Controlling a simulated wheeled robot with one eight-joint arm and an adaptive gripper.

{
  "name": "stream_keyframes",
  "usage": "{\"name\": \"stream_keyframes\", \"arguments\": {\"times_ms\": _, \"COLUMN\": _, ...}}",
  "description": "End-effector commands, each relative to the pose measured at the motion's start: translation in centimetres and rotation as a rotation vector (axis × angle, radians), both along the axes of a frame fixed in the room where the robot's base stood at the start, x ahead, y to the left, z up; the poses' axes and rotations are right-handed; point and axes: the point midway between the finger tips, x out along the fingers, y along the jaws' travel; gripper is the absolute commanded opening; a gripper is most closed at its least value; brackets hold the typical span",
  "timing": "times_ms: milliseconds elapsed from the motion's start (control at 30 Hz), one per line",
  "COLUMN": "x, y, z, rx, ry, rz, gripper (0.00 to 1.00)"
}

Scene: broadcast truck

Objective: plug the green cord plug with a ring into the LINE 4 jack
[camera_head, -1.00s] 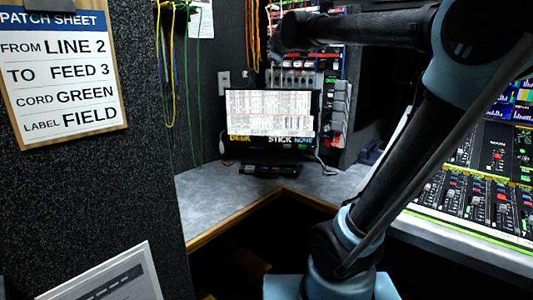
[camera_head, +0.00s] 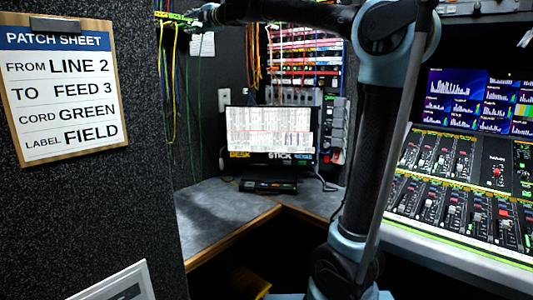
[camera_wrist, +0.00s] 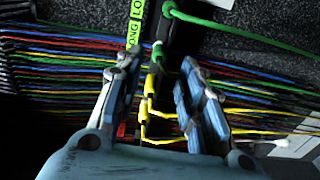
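Several yellow plugs (camera_wrist: 151,86) stand in the same row, nearer to me. My gripper (camera_wrist: 160,64) is open, with fingers on either side of this row, and nothing is clearly held. In the head view my gripper (camera_head: 190,19) is at the hanging cords at the upper left, small and partly blended with them. The LINE 4 jack cannot be read in either view.
Many coloured cords (camera_wrist: 60,68) run behind the fingers. A yellow-green label strip (camera_wrist: 135,32) lies beside the left finger. A patch sheet (camera_head: 62,88) reads LINE 2 to FEED 3, green, FIELD. A monitor (camera_head: 268,132) stands on the corner desk; a mixing console (camera_head: 460,195) is at right.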

Motion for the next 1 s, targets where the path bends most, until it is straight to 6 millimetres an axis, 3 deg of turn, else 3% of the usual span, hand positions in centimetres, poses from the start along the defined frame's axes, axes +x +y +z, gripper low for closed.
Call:
{"name": "stream_keyframes", "arguments": {"times_ms": 367, "x": 0.3, "y": 0.3, "z": 0.0, "rx": 0.001, "ry": 0.002, "rz": -0.002, "gripper": 0.36}}
{"name": "stream_keyframes", "arguments": {"times_ms": 1000, "x": 4.8, "y": 5.5, "z": 0.0, "rx": 0.002, "ry": 0.001, "rz": -0.003, "gripper": 0.36}}
